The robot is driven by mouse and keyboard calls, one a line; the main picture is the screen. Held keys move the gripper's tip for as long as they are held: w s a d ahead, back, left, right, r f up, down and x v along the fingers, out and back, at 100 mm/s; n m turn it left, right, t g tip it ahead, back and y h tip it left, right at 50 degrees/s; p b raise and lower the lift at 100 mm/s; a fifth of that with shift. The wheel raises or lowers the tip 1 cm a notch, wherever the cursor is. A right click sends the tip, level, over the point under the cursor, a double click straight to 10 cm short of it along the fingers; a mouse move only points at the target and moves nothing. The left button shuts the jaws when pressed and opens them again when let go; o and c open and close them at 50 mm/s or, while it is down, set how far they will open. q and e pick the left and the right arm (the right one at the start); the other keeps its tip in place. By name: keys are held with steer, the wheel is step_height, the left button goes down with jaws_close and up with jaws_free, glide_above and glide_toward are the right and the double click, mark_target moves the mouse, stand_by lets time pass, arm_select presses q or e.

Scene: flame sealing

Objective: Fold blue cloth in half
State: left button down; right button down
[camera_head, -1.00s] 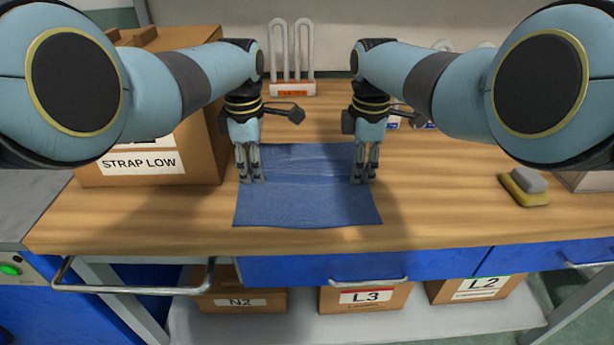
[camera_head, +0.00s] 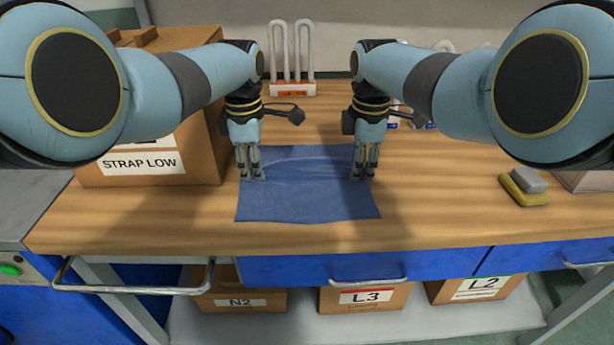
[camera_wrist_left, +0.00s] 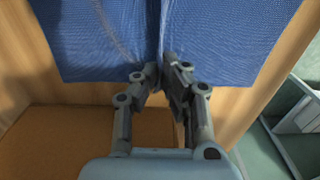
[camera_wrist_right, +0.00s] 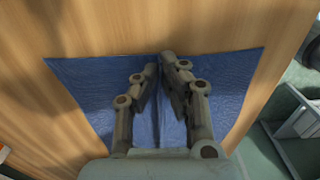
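The blue cloth (camera_head: 308,200) lies on the wooden bench top between my arms. It is mostly spread out, with a curved wrinkle across its far half. My left gripper (camera_head: 250,177) is at the cloth's left side, and its fingertips close on a pinched ridge of the cloth (camera_wrist_left: 90,40) in the left wrist view. My right gripper (camera_head: 362,177) is at the right side, with its fingers brought together on a crease in the cloth (camera_wrist_right: 220,85) in the right wrist view. The fingers hide the pinched spots.
A cardboard box (camera_head: 200,150) labelled STRAP LOW stands close to my left gripper. A yellow and grey sponge (camera_head: 524,187) lies at the right. An orange-based rack (camera_head: 292,88) stands behind. The bench top (camera_head: 440,215) is clear right of the cloth.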

arm_select(q)
steer(key=shift+s+f, duration=0.1)
